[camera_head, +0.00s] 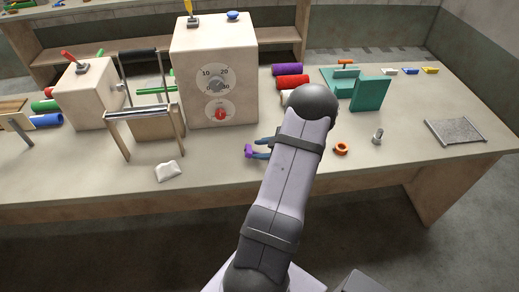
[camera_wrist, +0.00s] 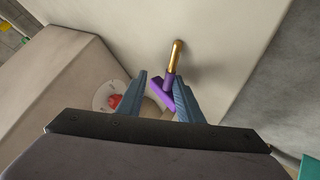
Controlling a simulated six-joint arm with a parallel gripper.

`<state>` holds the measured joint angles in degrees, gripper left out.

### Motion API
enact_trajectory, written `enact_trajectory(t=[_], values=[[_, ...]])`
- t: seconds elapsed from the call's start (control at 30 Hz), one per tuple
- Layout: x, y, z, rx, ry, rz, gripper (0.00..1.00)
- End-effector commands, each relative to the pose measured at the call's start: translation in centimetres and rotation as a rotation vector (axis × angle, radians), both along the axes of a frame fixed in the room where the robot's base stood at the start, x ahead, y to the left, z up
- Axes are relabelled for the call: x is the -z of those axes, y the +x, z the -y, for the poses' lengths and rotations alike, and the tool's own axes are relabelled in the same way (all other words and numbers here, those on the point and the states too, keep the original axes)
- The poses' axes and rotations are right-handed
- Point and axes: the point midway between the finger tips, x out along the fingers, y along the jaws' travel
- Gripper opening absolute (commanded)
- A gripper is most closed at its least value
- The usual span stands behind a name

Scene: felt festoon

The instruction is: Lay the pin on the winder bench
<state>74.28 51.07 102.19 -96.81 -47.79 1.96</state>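A pin with a purple cross handle and a brass shaft (camera_wrist: 176,57) shows in the wrist view, on or just above the pale bench top. In the head view its purple part (camera_head: 249,151) shows at my fingertips, left of my arm. My gripper (camera_wrist: 161,82) is open, and its two blue-grey fingers are apart. The purple handle lies between the fingers, close to the right one; I cannot tell whether they touch. My gripper (camera_head: 262,148) is low over the winder bench (camera_head: 215,172), and my arm hides part of it.
A box with dials (camera_head: 215,75) stands behind and left of my gripper. A metal frame (camera_head: 145,115) and white cloth (camera_head: 168,171) are further left. An orange ring (camera_head: 341,149), small grey fitting (camera_head: 377,136), teal stand (camera_head: 370,93) and mesh tray (camera_head: 455,131) are right. The bench front is mostly clear.

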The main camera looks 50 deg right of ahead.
Motion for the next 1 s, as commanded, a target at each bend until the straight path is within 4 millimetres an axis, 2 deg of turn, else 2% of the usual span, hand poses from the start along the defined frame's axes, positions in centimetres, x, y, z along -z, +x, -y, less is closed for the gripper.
enact_trajectory(t=[0.6, 1.0], values=[[-4.3, -5.2, 0.0, 0.002, -0.001, 0.0, 0.33], [-4.6, -5.5, -0.1, 0.001, 0.0, 0.001, 0.33]])
